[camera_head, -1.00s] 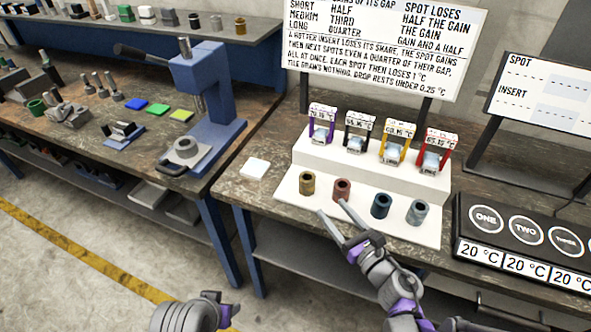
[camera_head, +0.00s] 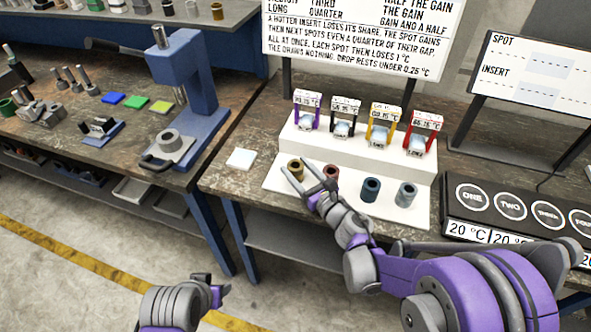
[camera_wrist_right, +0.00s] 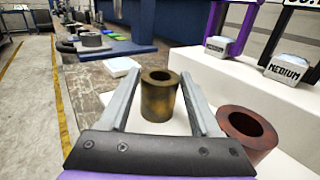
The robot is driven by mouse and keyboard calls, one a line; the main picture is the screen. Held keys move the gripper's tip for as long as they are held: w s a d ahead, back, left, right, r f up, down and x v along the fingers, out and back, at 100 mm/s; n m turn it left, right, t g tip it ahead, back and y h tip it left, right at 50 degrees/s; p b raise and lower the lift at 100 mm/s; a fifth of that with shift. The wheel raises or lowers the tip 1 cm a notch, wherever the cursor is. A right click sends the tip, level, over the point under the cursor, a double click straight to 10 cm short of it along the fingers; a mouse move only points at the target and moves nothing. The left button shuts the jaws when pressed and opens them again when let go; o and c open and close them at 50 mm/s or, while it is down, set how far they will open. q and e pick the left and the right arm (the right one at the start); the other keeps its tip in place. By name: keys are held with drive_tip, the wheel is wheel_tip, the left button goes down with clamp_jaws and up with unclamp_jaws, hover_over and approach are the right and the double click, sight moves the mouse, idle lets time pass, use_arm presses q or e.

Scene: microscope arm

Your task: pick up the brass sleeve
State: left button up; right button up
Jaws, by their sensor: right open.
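The brass sleeve (camera_head: 296,167) is a short hollow mottled yellow-brown cylinder. It stands upright at the left end of the front row on the white stepped stand (camera_head: 270,188). My right gripper (camera_head: 295,170) is open, with one finger on each side of the sleeve. The right wrist view shows the brass sleeve (camera_wrist_right: 159,100) between the two fingers of the right gripper (camera_wrist_right: 160,80), with gaps beside it. Its lower edge shows above the gripper's palm. My left gripper (camera_head: 218,290) is low in the head view; its jaw state is unclear.
A copper-red sleeve (camera_wrist_right: 248,135) stands close to the right finger. A dark blue sleeve (camera_head: 370,189) and a grey sleeve (camera_head: 405,194) stand farther right. Coloured frames with blocks line the upper step behind. A white square pad (camera_head: 241,159) lies left of the stand.

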drive_tip(key=shift+w+a, duration=0.35)
drive_tip(key=shift+w, duration=0.2)
drive_tip(key=shift+s, duration=0.1)
clamp_jaws()
drive_tip(key=shift+r, duration=0.1)
